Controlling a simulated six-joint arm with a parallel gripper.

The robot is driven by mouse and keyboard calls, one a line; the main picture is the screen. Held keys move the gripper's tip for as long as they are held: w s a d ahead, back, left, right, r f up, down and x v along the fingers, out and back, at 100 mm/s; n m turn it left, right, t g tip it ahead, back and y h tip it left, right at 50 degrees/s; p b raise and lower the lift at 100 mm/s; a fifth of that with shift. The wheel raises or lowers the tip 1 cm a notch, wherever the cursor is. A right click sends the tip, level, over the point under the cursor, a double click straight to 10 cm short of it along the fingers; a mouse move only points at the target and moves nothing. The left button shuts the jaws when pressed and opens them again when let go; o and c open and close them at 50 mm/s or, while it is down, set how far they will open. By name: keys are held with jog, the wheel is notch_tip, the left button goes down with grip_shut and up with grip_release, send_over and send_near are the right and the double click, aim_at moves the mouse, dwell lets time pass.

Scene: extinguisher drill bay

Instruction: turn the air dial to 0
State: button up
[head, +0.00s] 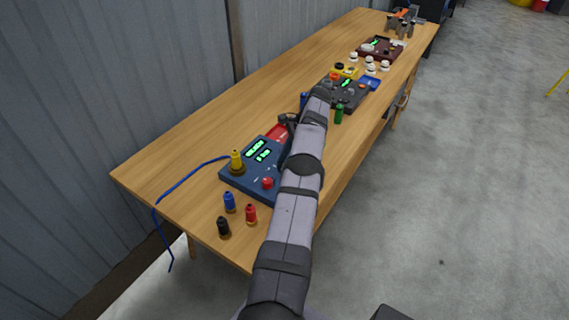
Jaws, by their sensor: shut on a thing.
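A blue console (236,177) lies on the near part of the bench, with two lit green displays (259,149) and a red knob (267,183). A red part (277,133) shows at its far end. My gripper (287,123) is small and dark here, low at that far end, close beside the red part. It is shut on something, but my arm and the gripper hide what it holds. I cannot make out the air dial or its setting. The display digits are too small to read surely.
A yellow plug (236,160) with a blue cable (187,178) stands at the console's left corner. Blue (229,202), red (251,213) and black (223,227) pieces stand in front. A dark console (345,93) and a green piece (339,114) are farther along.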

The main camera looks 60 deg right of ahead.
dwell(0.5)
jog(key=o, duration=1)
jog(key=shift+o, duration=0.2)
jog(key=shift+r, duration=0.15)
notch_tip(320, 180, up, 10)
jog(key=p, duration=0.8)
